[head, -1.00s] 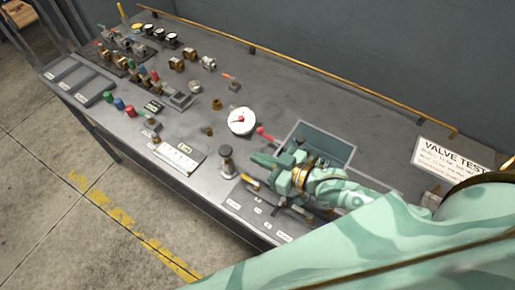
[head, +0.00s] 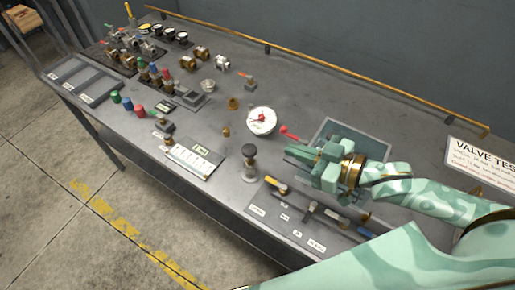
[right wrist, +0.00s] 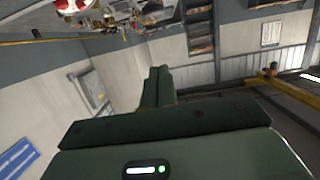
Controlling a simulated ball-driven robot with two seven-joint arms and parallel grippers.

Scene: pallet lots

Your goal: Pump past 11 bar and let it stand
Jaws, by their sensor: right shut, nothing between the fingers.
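A round white pressure gauge (head: 262,121) with a red mark on its face sits on the bench; I cannot read its value. A red-handled lever (head: 290,132) is just right of it. A black-knobbed, pump-like post (head: 249,160) stands upright in front of the gauge. My right gripper (head: 290,149) is shut and empty, above the bench between the red lever and the front label strip, apart from the post. Its closed fingers also show in the right wrist view (right wrist: 157,88). My left gripper is not in view.
A grey-green tray (head: 372,134) lies behind my right gripper, partly hidden by it. A "VALVE TEST" sign (head: 480,165) stands at the right. Valves, knobs and small gauges crowd the bench's left. A brass rail (head: 340,76) runs along the back.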

